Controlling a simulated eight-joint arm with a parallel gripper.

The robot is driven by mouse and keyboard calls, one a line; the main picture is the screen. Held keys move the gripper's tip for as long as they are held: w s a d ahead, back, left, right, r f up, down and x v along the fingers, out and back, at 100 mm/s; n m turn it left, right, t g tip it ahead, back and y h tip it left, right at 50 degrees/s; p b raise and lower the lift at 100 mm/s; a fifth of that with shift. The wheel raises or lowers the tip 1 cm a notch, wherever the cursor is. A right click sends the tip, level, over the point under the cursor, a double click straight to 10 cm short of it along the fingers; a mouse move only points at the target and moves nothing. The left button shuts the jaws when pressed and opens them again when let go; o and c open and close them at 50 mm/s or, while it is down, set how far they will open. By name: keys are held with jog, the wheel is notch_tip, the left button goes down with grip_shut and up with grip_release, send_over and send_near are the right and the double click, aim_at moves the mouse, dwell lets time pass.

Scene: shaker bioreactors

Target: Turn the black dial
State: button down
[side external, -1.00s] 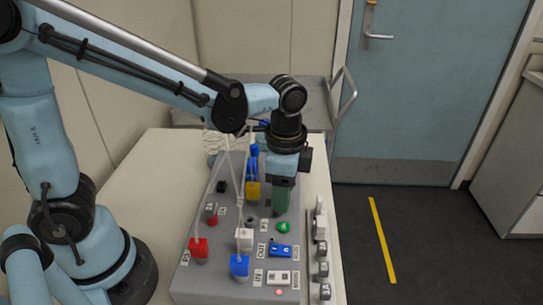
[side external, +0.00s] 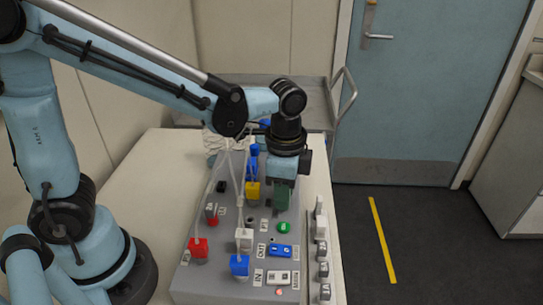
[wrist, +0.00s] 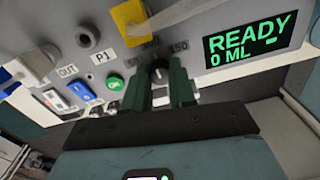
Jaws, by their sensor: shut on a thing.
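The black dial (wrist: 160,70) sits on the grey panel, between the printed marks 50 and 150, in the wrist view. My gripper (wrist: 161,82) has its two green fingers on either side of the dial, shut on it. In the side external view my gripper (side external: 282,197) reaches down to the right part of the grey panel (side external: 215,275). Its fingers hide the dial there.
A green display (wrist: 247,43) reads READY 0 ML. A yellow plug (side external: 253,191), a red plug (side external: 198,248), a blue plug (side external: 240,265) and hanging tubes stand left of my gripper. A green button (side external: 284,228) is nearby. Several small white-grey parts line the right side.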

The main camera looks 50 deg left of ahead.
jog(key=shift+n, duration=0.3)
jog(key=n, duration=0.5)
jog(key=shift+n, duration=0.4)
jog(key=n, duration=0.5)
jog(key=shift+n, duration=0.3)
jog(key=c, duration=0.9)
grip_release()
notch_tip(320, 180, up, 12)
jog(key=shift+d+r, duration=0.1)
jog(key=shift+d, duration=0.05)
